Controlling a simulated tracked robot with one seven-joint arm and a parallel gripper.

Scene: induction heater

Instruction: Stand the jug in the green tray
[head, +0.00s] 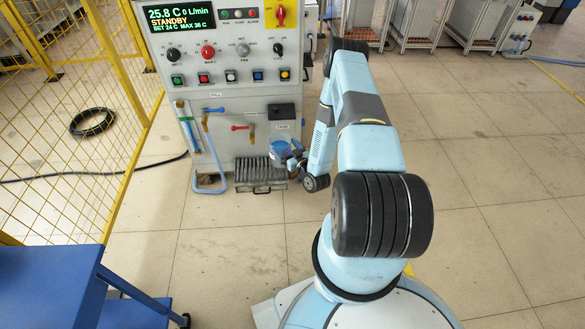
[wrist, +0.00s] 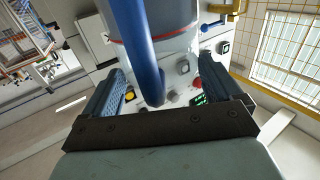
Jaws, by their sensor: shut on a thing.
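The jug (head: 280,150) shows as a small blue shape in the head view, in front of the machine's lower panel and above the slatted grate. In the wrist view the jug (wrist: 165,25) is large, with a pale grey body, a red line around it and a thick blue handle (wrist: 143,55). My gripper (head: 297,160) is at the jug's right side in the head view, small and partly hidden by my arm. In the wrist view my gripper (wrist: 155,90) has a dark finger on either side of the handle and is shut on the jug. No green tray is visible.
The heater cabinet (head: 240,95) carries knobs, taps and a blue hose (head: 217,165). The slatted grate (head: 258,173) sits at its foot. Yellow mesh fence (head: 90,150) and a blue cart (head: 50,285) are at left. The tiled floor (head: 480,190) at right is clear.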

